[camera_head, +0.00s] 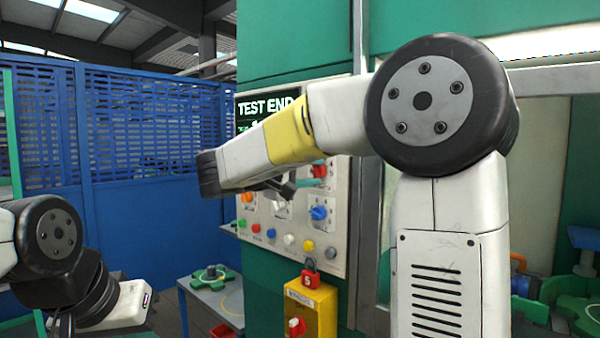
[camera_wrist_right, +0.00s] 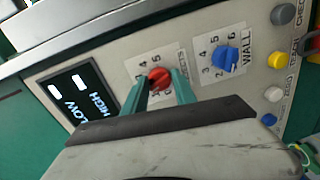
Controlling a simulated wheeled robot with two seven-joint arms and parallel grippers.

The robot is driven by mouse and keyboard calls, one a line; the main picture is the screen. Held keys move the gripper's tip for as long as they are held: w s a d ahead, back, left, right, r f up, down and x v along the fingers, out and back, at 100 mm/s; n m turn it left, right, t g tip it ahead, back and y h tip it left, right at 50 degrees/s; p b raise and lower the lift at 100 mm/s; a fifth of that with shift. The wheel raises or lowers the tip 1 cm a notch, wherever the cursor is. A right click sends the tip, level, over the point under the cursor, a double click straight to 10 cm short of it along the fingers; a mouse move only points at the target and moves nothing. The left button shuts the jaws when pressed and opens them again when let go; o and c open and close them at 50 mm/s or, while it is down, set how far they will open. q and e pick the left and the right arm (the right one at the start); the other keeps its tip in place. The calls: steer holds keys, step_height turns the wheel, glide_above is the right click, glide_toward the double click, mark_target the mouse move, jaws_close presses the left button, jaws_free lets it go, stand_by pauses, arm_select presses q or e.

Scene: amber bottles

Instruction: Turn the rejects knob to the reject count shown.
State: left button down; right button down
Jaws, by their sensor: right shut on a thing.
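The rejects knob (camera_wrist_right: 160,78) is red and sits on a white plate with numbers, partly hidden by my fingers; "REJECTS" is printed beside it. My right gripper (camera_wrist_right: 158,88) has its two teal fingers closed on either side of the red knob. The number the knob points at cannot be read clearly. In the head view the red knob (camera_head: 319,170) shows on the upper right of the panel. A dark screen (camera_head: 262,106) reads "TEST END"; my right arm covers most of its lower lines, so the count is not readable. Only part of my left arm shows, without its fingers.
A blue WALL knob (camera_wrist_right: 226,58) sits close beside the red one. An orange knob (camera_head: 246,197) and a row of coloured buttons (camera_head: 289,240) are on the same panel. A yellow box (camera_head: 310,312) with a red padlock (camera_head: 310,278) hangs below.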

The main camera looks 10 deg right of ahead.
steer(key=shift+r, duration=0.2)
steer(key=c, duration=1)
jaws_free()
steer(key=shift+f, duration=0.1)
steer(key=shift+c, duration=0.2)
steer(key=v, duration=0.8)
steer(key=shift+d, duration=0.1)
